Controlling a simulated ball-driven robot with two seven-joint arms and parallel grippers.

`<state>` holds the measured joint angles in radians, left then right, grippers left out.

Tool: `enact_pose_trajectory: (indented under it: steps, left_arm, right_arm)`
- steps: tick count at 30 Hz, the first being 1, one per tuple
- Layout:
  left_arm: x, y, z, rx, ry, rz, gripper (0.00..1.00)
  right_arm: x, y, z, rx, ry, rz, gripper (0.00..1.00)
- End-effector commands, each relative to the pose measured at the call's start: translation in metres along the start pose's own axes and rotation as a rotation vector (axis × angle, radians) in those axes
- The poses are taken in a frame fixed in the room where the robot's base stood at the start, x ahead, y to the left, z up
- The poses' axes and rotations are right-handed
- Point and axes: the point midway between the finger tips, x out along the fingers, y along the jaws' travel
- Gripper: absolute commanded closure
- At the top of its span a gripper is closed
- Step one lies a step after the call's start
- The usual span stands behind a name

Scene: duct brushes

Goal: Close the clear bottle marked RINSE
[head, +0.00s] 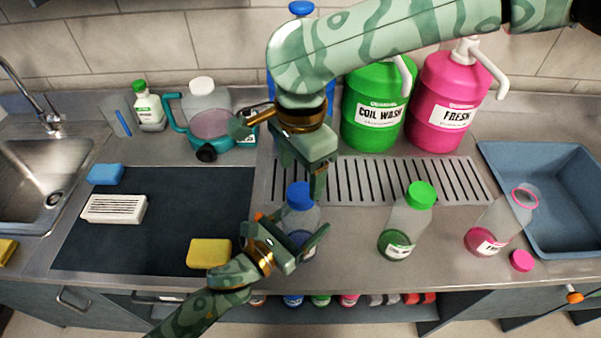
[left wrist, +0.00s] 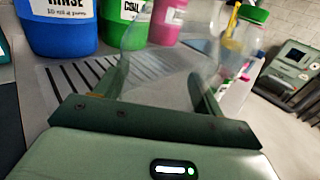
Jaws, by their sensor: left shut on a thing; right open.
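A clear bottle with a blue label (head: 304,240) stands at the counter's front; its wording is unreadable. My left gripper (head: 296,230) is shut on its body. In the left wrist view the clear bottle (left wrist: 168,62) shows between the fingers. A blue cap (head: 299,195) is at the top of the bottle; whether it is seated or just above the mouth I cannot tell. My right gripper (head: 315,188) is open and points down beside the cap, with one finger at its right. My right gripper and arm partly hide a large blue container (head: 272,90); its label reads RINSE in the left wrist view (left wrist: 62,22).
A loose pink cap (head: 521,261) lies near the edge. Large green (head: 372,125) and pink (head: 440,115) containers stand behind the slotted drain (head: 400,180). A yellow sponge (head: 209,253) lies left.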

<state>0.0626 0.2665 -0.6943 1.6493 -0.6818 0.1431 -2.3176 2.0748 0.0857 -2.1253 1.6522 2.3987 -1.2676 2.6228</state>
Motion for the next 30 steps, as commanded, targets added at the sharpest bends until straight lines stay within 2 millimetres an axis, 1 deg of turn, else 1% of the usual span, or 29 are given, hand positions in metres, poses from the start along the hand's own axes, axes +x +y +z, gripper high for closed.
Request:
enact_pose_trajectory:
  steps: [3, 4, 5, 8, 10, 11, 12, 14, 15, 17, 18, 19, 20, 21, 23, 24, 26, 27, 29, 30]
  left_arm:
    - [0.000, 0.000, -0.001, -0.001, 0.002, 0.000, 0.95]
    - [0.000, 0.000, -0.001, -0.001, 0.002, 0.000, 0.95]
    - [0.000, 0.000, -0.001, -0.001, 0.002, 0.000, 0.95]
    - [0.000, 0.000, -0.001, -0.001, 0.002, 0.000, 0.95]
    - [0.000, 0.000, -0.001, -0.001, 0.002, 0.000, 0.95]
    - [0.000, 0.000, -0.001, -0.001, 0.002, 0.000, 0.95]
    - [0.000, 0.000, -0.001, -0.001, 0.002, 0.000, 0.95]
    - [0.000, 0.000, -0.001, -0.001, 0.002, 0.000, 0.95]
    - [0.000, 0.000, -0.001, -0.001, 0.002, 0.000, 0.95]
    - [0.000, 0.000, -0.001, -0.001, 0.002, 0.000, 0.95]
    - [0.000, 0.000, -0.001, -0.001, 0.002, 0.000, 0.95]
    - [0.000, 0.000, -0.001, -0.001, 0.002, 0.000, 0.95]
    - [0.000, 0.000, -0.001, -0.001, 0.002, 0.000, 0.95]
    - [0.000, 0.000, -0.001, -0.001, 0.002, 0.000, 0.95]
    - [0.000, 0.000, -0.001, -0.001, 0.002, 0.000, 0.95]
    - [0.000, 0.000, -0.001, -0.001, 0.002, 0.000, 0.95]
    - [0.000, 0.000, -0.001, -0.001, 0.002, 0.000, 0.95]
    - [0.000, 0.000, -0.001, -0.001, 0.002, 0.000, 0.95]
    - [0.000, 0.000, -0.001, -0.001, 0.002, 0.000, 0.95]
    - [0.000, 0.000, -0.001, -0.001, 0.002, 0.000, 0.95]
  right_arm:
    - [0.000, 0.000, 0.000, 0.000, 0.000, 0.000, 0.33]
    - [0.000, 0.000, 0.000, 0.000, 0.000, 0.000, 0.36]
    - [0.001, 0.000, 0.000, 0.000, -0.001, 0.001, 0.36]
    - [0.008, 0.003, 0.002, 0.002, -0.013, 0.016, 0.36]
    - [0.016, 0.006, 0.011, 0.001, -0.060, 0.033, 0.36]
    - [0.018, 0.007, 0.019, -0.002, -0.094, 0.036, 0.36]
    - [0.019, 0.008, 0.033, -0.022, -0.150, 0.040, 0.36]
    - [0.015, 0.009, 0.044, -0.218, -0.197, 0.027, 0.36]
    - [0.012, 0.009, 0.047, -0.361, -0.210, 0.014, 0.36]
    - [0.008, 0.009, 0.049, -0.584, -0.222, -0.011, 0.36]
    - [0.005, 0.009, 0.050, -0.736, -0.225, -0.029, 0.36]
    - [0.003, 0.009, 0.049, -0.848, -0.224, -0.042, 0.36]
    - [0.001, 0.009, 0.049, -0.960, -0.223, -0.055, 0.36]
    - [-0.002, 0.008, 0.047, -1.107, -0.217, -0.073, 0.36]
    - [-0.005, 0.007, 0.044, -1.328, -0.203, -0.096, 0.36]
    - [-0.009, 0.007, 0.042, -1.474, -0.190, -0.111, 0.36]
    - [-0.013, 0.005, 0.038, -1.694, -0.168, -0.130, 0.36]
    - [-0.015, 0.005, 0.035, -1.840, -0.150, -0.138, 0.36]
    - [-0.020, 0.003, 0.030, -2.057, -0.119, -0.145, 0.36]
    - [-0.023, 0.002, 0.027, -2.201, -0.096, -0.145, 0.36]
